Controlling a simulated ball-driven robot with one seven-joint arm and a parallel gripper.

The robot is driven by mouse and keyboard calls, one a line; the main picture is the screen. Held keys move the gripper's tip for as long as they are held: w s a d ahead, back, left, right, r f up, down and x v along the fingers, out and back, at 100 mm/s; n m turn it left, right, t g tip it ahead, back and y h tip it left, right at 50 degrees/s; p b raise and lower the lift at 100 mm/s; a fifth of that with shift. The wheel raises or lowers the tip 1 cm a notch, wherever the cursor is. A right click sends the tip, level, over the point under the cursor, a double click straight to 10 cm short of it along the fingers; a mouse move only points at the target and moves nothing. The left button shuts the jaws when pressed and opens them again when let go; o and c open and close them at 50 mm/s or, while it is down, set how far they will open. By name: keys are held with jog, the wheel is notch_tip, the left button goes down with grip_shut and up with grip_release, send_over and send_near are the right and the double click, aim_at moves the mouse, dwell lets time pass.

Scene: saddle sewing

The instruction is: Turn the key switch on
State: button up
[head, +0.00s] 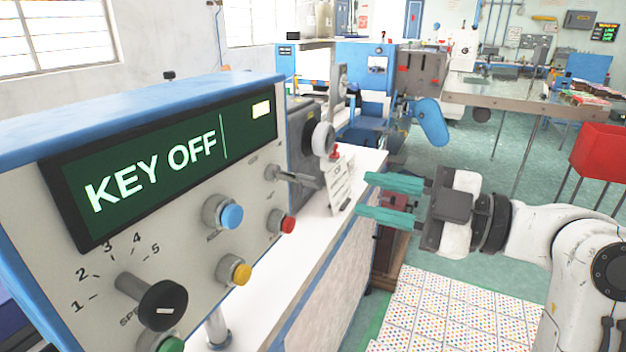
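The control panel (50,245) fills the left side of the head view, and its display (150,165) reads "KEY OFF". A grey metal stem (293,177) sticks out near the panel's right edge and looks like the key switch; its label is too small to read. My gripper (364,196), with two teal fingers, is open and empty. It appears to the right of the stem in the picture, apart from it, with its fingers pointing left toward the panel.
The panel also carries a blue button (230,215), a red button (287,223), a yellow button (239,273) and a black speed knob (165,305). A small sign (340,186) stands on the white bench top (290,300) near my fingers. A red bin (600,150) stands at the right.

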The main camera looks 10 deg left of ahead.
aim_at(320, 185)
jog(key=p+x, duration=0.1)
jog(key=x, duration=0.8)
jog(key=shift+a+f, duration=0.1)
jog(key=shift+a, duration=0.25)
jog(key=shift+c, duration=0.3)
grip_shut()
